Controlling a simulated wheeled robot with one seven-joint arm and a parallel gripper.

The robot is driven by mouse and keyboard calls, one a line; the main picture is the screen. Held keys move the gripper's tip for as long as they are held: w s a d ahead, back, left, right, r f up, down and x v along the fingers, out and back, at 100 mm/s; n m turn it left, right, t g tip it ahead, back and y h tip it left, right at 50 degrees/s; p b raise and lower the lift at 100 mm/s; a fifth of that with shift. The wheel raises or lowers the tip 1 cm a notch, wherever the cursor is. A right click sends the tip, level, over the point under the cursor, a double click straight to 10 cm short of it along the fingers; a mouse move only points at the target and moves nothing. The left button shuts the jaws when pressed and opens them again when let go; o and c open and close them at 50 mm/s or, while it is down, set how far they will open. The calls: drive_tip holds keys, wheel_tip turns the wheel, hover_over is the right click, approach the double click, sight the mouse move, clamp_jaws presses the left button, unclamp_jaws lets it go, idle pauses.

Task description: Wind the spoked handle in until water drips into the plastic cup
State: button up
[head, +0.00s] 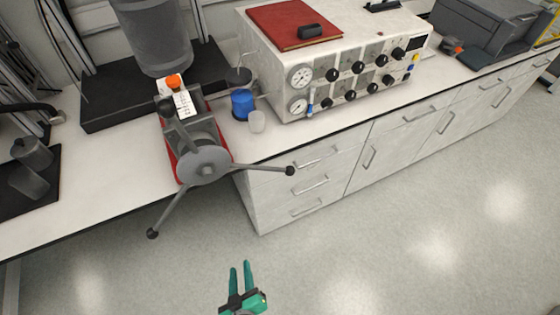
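The spoked handle (204,164) is a grey hub with long dark-knobbed spokes, at the front of a red-and-grey device on the bench. One spoke points right, one points down-left and one points up toward the device. The plastic cup (257,121) is small and translucent, standing on the bench right of the device, beside a blue container. I cannot tell whether there is water in it. My gripper (240,265) has green fingers, spread apart and empty. It is low in the picture, in front of the bench and apart from the handle.
A white control box (335,70) with gauges and knobs carries a red book (293,24). The blue container (242,104) stands close to the cup. A grey cylinder (153,38) is behind the device. Drawers (305,180) line the bench front. The floor before it is clear.

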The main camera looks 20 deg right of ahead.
drive_tip(key=w+d+r+m+g+h, duration=0.1)
drive_tip(key=w+d+r+h, duration=0.35)
drive_tip(key=w, duration=0.35)
drive_tip(key=w+d+r+m+g+h, duration=0.1)
drive_tip(key=w+d+r+h, duration=0.3)
drive_tip(key=w, duration=0.3)
drive_tip(key=w+d+r+m+g+h, duration=0.2)
drive_tip(key=w+d+r+m+h, duration=0.1)
drive_tip(key=d+r+h, duration=0.4)
drive_tip(key=w+d+r+y, duration=0.1)
drive_tip(key=w+d, duration=0.3)
drive_tip(key=d, duration=0.3)
drive_tip(key=shift+w+d+y, duration=0.2)
drive_tip(key=shift+d+y, duration=0.15)
drive_tip(key=shift+d, duration=0.05)
drive_tip(key=shift+c, duration=0.2)
clamp_jaws()
